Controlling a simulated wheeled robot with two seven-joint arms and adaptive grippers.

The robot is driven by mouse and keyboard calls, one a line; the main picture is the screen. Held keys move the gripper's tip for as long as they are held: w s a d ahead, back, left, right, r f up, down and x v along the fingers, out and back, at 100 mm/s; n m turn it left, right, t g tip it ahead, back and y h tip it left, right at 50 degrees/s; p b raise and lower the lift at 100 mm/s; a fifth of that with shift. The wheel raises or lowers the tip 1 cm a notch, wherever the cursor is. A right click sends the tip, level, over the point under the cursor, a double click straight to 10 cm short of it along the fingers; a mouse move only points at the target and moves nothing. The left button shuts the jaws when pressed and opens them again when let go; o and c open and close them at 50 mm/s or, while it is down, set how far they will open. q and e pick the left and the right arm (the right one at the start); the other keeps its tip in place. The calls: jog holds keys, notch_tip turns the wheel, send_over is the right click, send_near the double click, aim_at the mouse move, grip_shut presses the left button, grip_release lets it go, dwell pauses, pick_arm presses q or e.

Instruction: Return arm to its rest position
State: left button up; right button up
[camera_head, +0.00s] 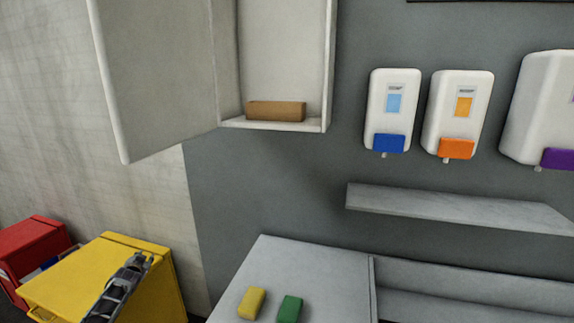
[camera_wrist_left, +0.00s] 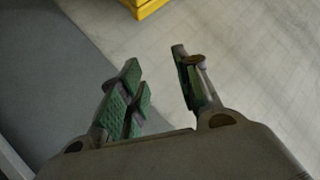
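My left gripper (camera_head: 138,262) shows at the lower left of the head view, in front of a yellow cabinet. In the left wrist view, the left gripper (camera_wrist_left: 156,65) has its fingers apart with nothing between them. Its green pads face bare floor, with a yellow corner at the top. My right arm and gripper are not in view.
An open wall cabinet (camera_head: 228,124) holds a brown block (camera_head: 276,111). A yellow sponge (camera_head: 251,302) and a green one (camera_head: 289,308) lie on the grey counter (camera_head: 310,264). The yellow cabinet (camera_head: 75,277) and a red box (camera_head: 32,246) stand left. Dispensers hang above a shelf (camera_head: 450,207).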

pick_arm(q)
jog(key=s+d+f+g+h, duration=0.1)
jog(key=s+d+f+g, duration=0.1)
jog(key=s+d+f, duration=0.8)
jog(key=s+d+f+g+h, duration=0.1)
jog(key=s+d+f+g, duration=0.15)
jog(key=s+f, duration=0.95)
jog(key=s+d+f+g+h, duration=0.1)
jog(key=s+d+f, duration=0.55)
jog(key=f, duration=0.85)
jog(key=s+d+f+g+h, duration=0.1)
jog(key=s+d+f, duration=0.3)
jog(key=s, duration=0.5)
jog(key=s+d+f+g, duration=0.1)
jog(key=s+d+f, duration=0.3)
jog(key=s, duration=0.4)
jog(key=s+d+f+g+h, duration=0.1)
jog(key=s+d+f+g, duration=0.2)
jog(key=s, duration=0.6)
jog(key=s+d+f, duration=0.1)
jog(key=s+f, duration=0.1)
jog(key=s, duration=0.7)
jog(key=s+d+f, duration=0.2)
jog(key=s, duration=0.8)
jog(key=shift+s+g, duration=0.25)
jog(key=shift+g, duration=0.2)
jog(key=shift+a, duration=0.1)
